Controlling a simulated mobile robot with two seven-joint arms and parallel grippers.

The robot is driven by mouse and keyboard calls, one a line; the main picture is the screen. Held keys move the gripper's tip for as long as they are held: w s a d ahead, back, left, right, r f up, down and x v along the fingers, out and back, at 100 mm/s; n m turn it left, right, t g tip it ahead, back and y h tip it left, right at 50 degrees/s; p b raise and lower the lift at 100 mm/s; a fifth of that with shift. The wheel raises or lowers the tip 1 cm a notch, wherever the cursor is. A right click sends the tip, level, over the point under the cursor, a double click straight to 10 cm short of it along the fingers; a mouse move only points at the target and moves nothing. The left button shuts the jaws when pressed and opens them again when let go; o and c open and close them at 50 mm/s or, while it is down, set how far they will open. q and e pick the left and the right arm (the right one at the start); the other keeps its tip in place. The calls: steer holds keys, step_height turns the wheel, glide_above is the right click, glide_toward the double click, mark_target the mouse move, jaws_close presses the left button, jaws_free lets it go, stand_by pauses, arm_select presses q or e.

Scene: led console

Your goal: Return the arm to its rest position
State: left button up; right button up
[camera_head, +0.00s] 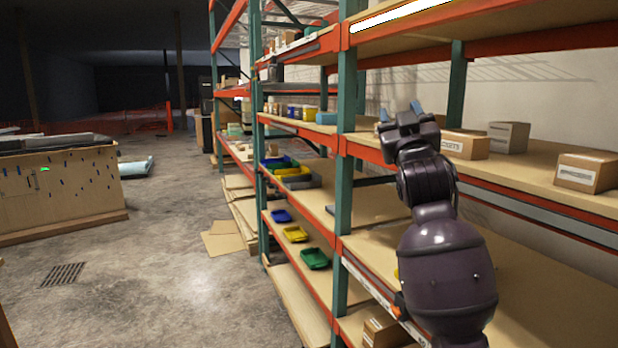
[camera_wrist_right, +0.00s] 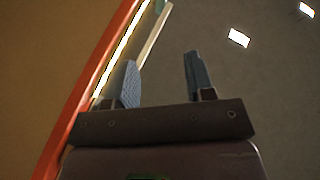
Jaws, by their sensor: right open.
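My right arm rises in front of the shelving in the head view. My right gripper (camera_head: 400,110) is at its top end, by the shelf that holds cardboard boxes. In the right wrist view the two fingers of the gripper (camera_wrist_right: 158,80) stand well apart with nothing between them. Beyond them are a dark grey surface and a shelf edge with an orange beam (camera_wrist_right: 85,100). My left gripper is in neither view.
Shelving with orange beams (camera_head: 500,195) and green posts (camera_head: 347,100) stands close around the arm. Cardboard boxes (camera_head: 588,171) sit on the shelf to the right. Coloured bins (camera_head: 315,258) lie on the left shelves. Open concrete floor (camera_head: 180,280) lies left, before a wooden crate (camera_head: 60,190).

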steer(key=s+d+f+g+y, duration=0.1)
steer(key=s+d+f+g, duration=0.15)
steer(key=f, duration=1.05)
steer(key=s+d+f+g, duration=0.1)
steer(key=s+f, duration=0.3)
steer(key=f, duration=0.9)
steer(key=s+d+f+g+y, duration=0.15)
steer(key=s+f, duration=0.25)
steer(key=f, duration=0.8)
steer(key=s+d+f+m+g+h, duration=0.1)
steer(key=s+d+f+g, duration=0.2)
steer(key=s+f, duration=1)
steer(key=s+d+f+m+g+h, duration=0.1)
steer(key=s+f+g, duration=0.3)
steer(key=s+f, duration=0.9)
steer(key=shift+s+d+f+m+g+h+b, duration=0.3)
steer(key=shift+d+f+g+h, duration=0.2)
steer(key=shift+d, duration=0.4)
steer(key=shift+s, duration=0.1)
